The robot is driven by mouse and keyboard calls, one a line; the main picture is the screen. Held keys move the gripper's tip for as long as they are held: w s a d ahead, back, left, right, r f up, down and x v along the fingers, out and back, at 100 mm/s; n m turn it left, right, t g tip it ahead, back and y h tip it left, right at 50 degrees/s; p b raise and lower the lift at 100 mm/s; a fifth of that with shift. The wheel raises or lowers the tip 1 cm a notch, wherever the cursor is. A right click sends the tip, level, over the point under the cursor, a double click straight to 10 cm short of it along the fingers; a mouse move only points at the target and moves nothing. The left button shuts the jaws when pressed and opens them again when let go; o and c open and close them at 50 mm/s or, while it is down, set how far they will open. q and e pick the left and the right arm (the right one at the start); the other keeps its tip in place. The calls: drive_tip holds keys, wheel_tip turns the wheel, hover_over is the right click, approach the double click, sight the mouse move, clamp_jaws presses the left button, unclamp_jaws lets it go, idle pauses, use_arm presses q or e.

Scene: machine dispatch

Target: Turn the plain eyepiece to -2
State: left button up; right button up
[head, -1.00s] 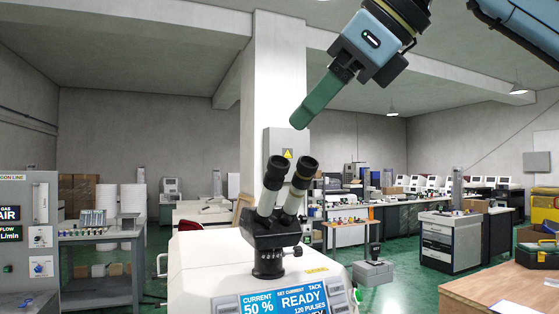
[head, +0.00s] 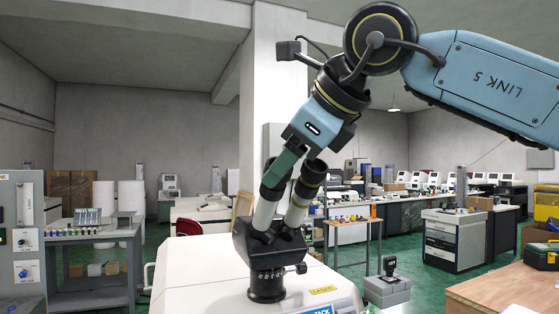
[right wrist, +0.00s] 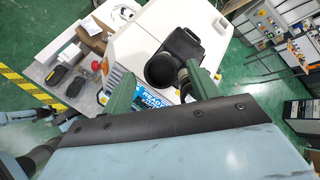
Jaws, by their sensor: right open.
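In the head view a black and white binocular head (head: 266,250) stands on a white machine. Its left eyepiece (head: 270,190) is plain black; its right eyepiece (head: 311,178) has a tan band. My right gripper (head: 281,168) is at the top of the plain eyepiece, its green finger overlapping it in the picture. In the right wrist view a dark round eyecup (right wrist: 160,71) lies between the two spread green fingers (right wrist: 159,72). I cannot tell whether they touch it. The scale marks are too small to read.
The banded eyepiece is close beside the right gripper. A grey box with a black knob (head: 388,288) stands right of the machine. A wooden table (head: 490,290) is at the lower right. Work benches line the back.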

drive_tip(key=shift+w+a+f, duration=0.35)
drive_tip(key=shift+w, duration=0.05)
drive_tip(key=shift+w+a+f, duration=0.25)
drive_tip(key=shift+w+f, duration=0.1)
drive_tip(key=c, duration=1)
use_arm(q)
drive_tip(key=shift+r, duration=0.3)
